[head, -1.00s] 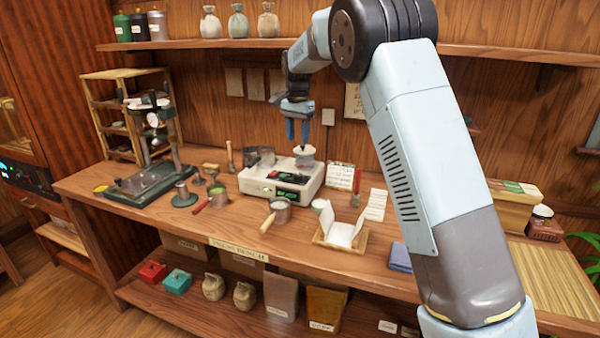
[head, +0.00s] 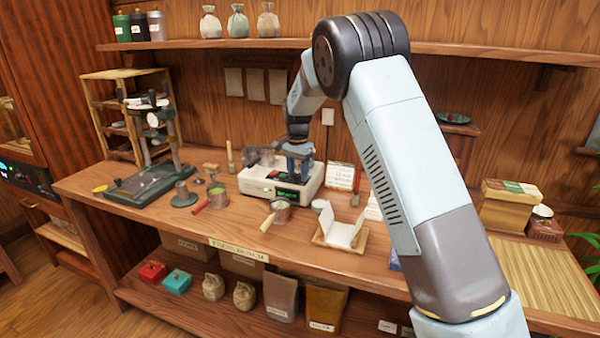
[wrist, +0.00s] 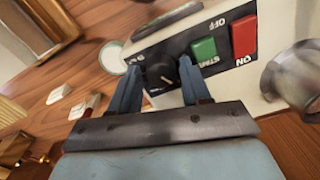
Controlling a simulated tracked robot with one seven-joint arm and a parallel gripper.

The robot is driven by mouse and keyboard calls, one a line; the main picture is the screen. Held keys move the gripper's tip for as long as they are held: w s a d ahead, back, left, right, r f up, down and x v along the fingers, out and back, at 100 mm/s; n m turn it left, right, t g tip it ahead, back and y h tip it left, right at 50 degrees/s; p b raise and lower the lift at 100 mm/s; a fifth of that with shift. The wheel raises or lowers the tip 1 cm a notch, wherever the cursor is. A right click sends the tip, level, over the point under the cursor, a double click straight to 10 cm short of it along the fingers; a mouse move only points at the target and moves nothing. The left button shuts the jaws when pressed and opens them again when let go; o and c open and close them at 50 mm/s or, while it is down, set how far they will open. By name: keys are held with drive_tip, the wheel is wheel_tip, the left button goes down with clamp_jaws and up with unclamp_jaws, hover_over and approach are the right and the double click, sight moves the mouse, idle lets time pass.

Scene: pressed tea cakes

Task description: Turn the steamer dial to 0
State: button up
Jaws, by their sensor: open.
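The steamer (head: 255,181) is a cream box on the bench, with a dark panel on its front. In the wrist view its front (wrist: 225,50) carries a green button (wrist: 204,49), a red button (wrist: 244,36) and a round black dial (wrist: 160,75) with a pale pointer mark. The number the pointer stands at cannot be read. My gripper (wrist: 160,64) is open, its two blue fingers on either side of the dial; whether they touch it cannot be told. In the head view my gripper (head: 297,172) is low over the steamer and hides part of it.
A handled pot (head: 281,210) and a wooden tray with white paper (head: 341,233) stand in front of the steamer. A dark press (head: 150,182) is to the left. A card (head: 340,176) stands behind on the right, and a shelf (head: 450,49) runs above.

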drive_tip(key=c, duration=0.7)
drive_tip(key=shift+d+f, duration=0.1)
drive_tip(key=shift+d, duration=0.35)
drive_tip(key=shift+a, duration=0.35)
drive_tip(key=shift+c, duration=0.2)
drive_tip(key=shift+s+f+n, duration=0.1)
drive_tip(key=shift+n, duration=0.5)
drive_tip(key=n, duration=0.4)
drive_tip(key=shift+n, duration=0.4)
drive_tip(key=n, duration=0.5)
drive_tip(key=shift+n, duration=0.4)
drive_tip(key=shift+a, duration=0.1)
